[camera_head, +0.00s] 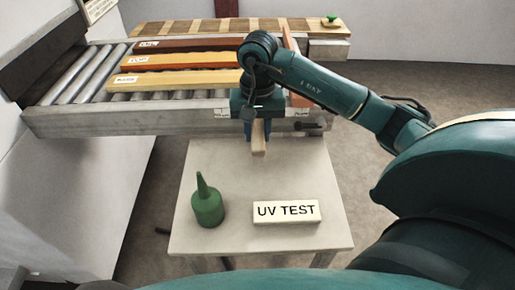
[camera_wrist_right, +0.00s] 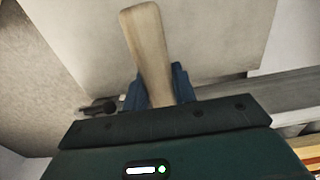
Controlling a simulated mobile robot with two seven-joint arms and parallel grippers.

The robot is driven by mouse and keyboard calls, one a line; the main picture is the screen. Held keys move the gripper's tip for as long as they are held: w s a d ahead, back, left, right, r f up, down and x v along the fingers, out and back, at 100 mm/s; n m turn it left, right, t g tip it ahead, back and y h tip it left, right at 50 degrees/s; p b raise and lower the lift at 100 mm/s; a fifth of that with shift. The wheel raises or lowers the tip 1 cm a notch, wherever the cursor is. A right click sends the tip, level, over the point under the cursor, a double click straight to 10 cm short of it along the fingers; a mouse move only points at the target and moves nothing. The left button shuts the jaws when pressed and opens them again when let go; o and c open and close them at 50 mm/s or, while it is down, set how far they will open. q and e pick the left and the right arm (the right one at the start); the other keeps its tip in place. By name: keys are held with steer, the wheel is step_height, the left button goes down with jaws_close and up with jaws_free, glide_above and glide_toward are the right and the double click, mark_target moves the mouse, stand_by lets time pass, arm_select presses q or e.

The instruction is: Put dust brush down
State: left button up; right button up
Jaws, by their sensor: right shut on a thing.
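My right gripper (camera_head: 252,128) is above the back edge of the small pale table (camera_head: 238,242), close to the front rail of the conveyor. Its blue fingers are shut on the dust brush, whose pale wooden handle (camera_head: 259,145) sticks out toward the table's front. In the right wrist view the handle (camera_wrist_right: 148,45) stands out between the fingers (camera_wrist_right: 158,88). The brush's other end is hidden by the gripper. I cannot tell whether the handle touches the table. My left gripper is not in view.
A green bottle with a pointed spout (camera_head: 208,208) and a "UV TEST" block (camera_head: 286,212) stand on the table. Behind is a roller conveyor (camera_head: 120,124) carrying labelled boards (camera_head: 175,80). Bare tabletop lies between the handle and these items.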

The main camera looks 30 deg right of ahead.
mark_target(257, 127)
steer(key=shift+f, duration=2.75)
steer(key=shift+f, duration=0.25)
steer(key=o, duration=0.9)
steer(key=shift+r, duration=0.15)
step_height(257, 127, up, 12)
steer(key=shift+r, duration=0.15)
